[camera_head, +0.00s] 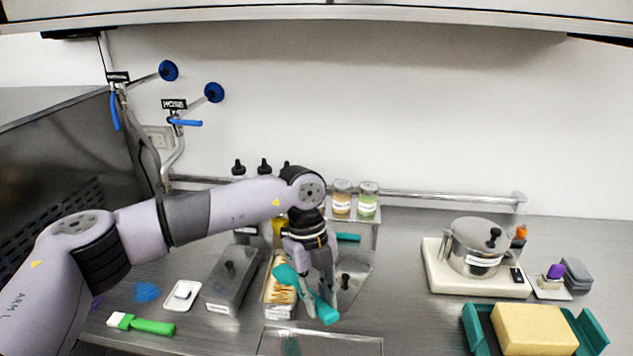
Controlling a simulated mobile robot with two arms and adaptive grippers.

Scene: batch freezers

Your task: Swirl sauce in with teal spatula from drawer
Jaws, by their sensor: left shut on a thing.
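My left gripper (324,294) points down over the counter, shut on the teal spatula (327,314). The spatula slants across the gripper. One teal end is at the lower right, and a broader teal part lies at the upper left over the metal pan (279,312). The pan holds a cream-coloured filling with brown streaks (281,294). The gripper and spatula hide the pan's right part, and I cannot tell whether the spatula touches the filling. My right gripper is not in view.
A lidded metal pan (232,280) stands left of the open one. A green-handled brush (145,325) lies at the front left. A lidded pot (474,248) stands on the right. A teal tray with a yellow block (533,328) is at the front right. The counter's middle right is clear.

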